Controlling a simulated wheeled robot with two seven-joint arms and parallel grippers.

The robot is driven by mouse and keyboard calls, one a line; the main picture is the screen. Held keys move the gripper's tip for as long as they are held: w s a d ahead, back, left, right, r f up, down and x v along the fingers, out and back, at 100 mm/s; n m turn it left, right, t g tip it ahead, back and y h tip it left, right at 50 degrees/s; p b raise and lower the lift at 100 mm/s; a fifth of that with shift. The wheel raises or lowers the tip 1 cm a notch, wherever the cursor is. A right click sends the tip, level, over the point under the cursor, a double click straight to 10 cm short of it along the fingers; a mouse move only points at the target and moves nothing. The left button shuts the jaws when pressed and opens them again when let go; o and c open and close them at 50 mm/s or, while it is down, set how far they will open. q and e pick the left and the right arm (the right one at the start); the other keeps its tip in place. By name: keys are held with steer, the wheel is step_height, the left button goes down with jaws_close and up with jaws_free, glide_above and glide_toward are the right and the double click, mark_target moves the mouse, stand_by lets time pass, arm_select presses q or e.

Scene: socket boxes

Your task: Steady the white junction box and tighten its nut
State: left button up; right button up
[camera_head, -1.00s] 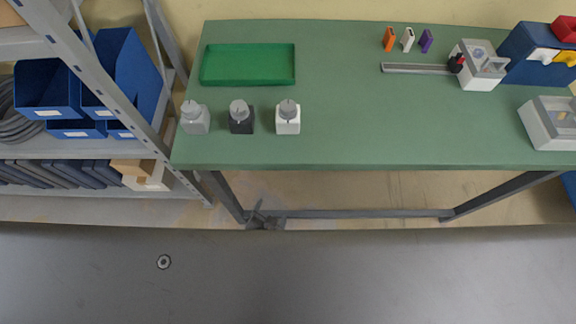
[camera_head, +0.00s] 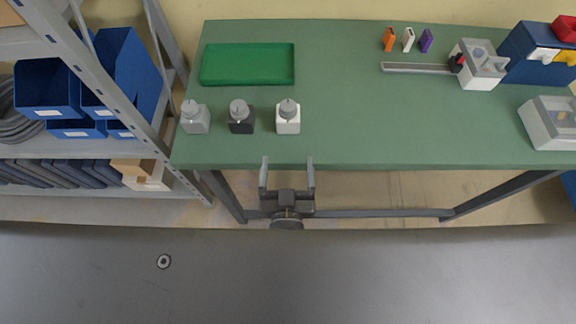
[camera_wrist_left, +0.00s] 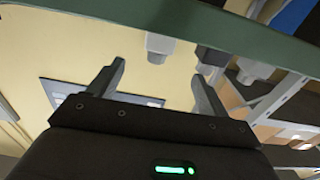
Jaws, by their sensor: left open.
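The white junction box (camera_head: 288,126) stands upright near the front edge of the green table, with a grey round nut (camera_head: 288,108) on top. It also shows in the left wrist view (camera_wrist_left: 160,41), upside down, with its nut (camera_wrist_left: 156,57) pointing down. My left gripper (camera_head: 287,162) is open and empty at the table's front edge, its two fingers pointing toward the white box, a short gap in front of it. In the left wrist view the fingers (camera_wrist_left: 158,72) are spread, with nothing between them. My right gripper is not in view.
A dark box (camera_head: 241,126) and a grey box (camera_head: 195,124) with similar tops stand left of the white one. A green tray (camera_head: 248,82) lies behind them. Table (camera_head: 350,125) right of the white box is clear. A shelf with blue bins (camera_head: 48,88) stands at left.

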mark_target(288, 126)
arm_select(q)
steer(key=w, duration=1.2)
